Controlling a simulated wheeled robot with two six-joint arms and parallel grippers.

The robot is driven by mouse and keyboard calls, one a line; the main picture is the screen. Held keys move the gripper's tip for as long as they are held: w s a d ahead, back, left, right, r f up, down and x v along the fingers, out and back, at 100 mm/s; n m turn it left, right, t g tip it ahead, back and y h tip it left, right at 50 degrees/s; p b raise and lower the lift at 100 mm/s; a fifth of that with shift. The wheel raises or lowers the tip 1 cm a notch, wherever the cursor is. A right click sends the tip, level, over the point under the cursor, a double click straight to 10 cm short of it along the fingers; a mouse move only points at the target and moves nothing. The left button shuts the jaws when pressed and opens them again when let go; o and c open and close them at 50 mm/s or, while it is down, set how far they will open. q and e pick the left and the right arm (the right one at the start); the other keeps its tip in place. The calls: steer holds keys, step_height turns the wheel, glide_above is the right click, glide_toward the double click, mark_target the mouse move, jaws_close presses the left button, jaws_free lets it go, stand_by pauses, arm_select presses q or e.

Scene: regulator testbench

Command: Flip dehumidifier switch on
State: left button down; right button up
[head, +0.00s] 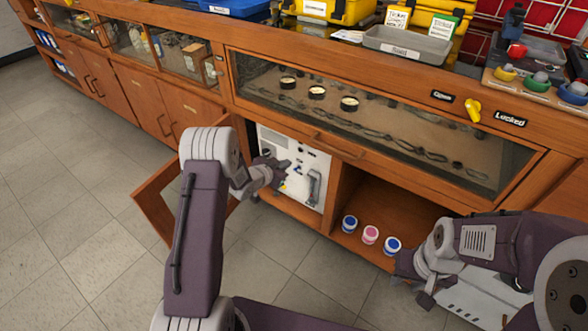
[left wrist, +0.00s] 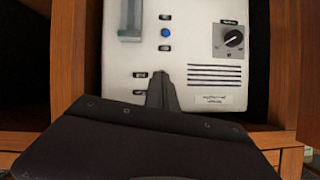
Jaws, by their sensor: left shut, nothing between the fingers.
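The white dehumidifier panel (head: 316,160) stands in an open cabinet bay below the display case. In the left wrist view, the panel (left wrist: 190,55) carries a black rotary knob (left wrist: 233,38) on a grey plate, a blue button (left wrist: 165,33), small black labels and vent slots. The label text is too small to read. My left gripper (head: 281,178) is in front of the panel, shut and empty. Its fingertips (left wrist: 160,78) overlap the panel's lower middle in the wrist view; contact cannot be told. My right gripper (head: 415,280) is low at the right, away from the panel; its jaw opening is unclear.
An open wooden door (head: 157,195) stands left of the bay. Several small jars (head: 370,235) sit on the cabinet floor to the right. A glass-fronted case (head: 390,125) with a yellow latch (head: 473,109) is above. The tiled floor in front is clear.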

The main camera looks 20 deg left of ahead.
arm_select(q)
steer(key=b, duration=0.5)
glide_above(299, 167)
steer(key=s, duration=0.3)
step_height(299, 167, down, 5)
steer(key=shift+r, duration=0.1)
steer(key=f, duration=0.1)
steer(key=a+f+b, duration=0.1)
steer(key=f+b, duration=0.1)
steer(key=shift+s+a+f, duration=0.1)
steer(key=shift+s+a, duration=0.05)
steer(key=shift+s, duration=0.2)
steer(key=shift+s, duration=0.1)
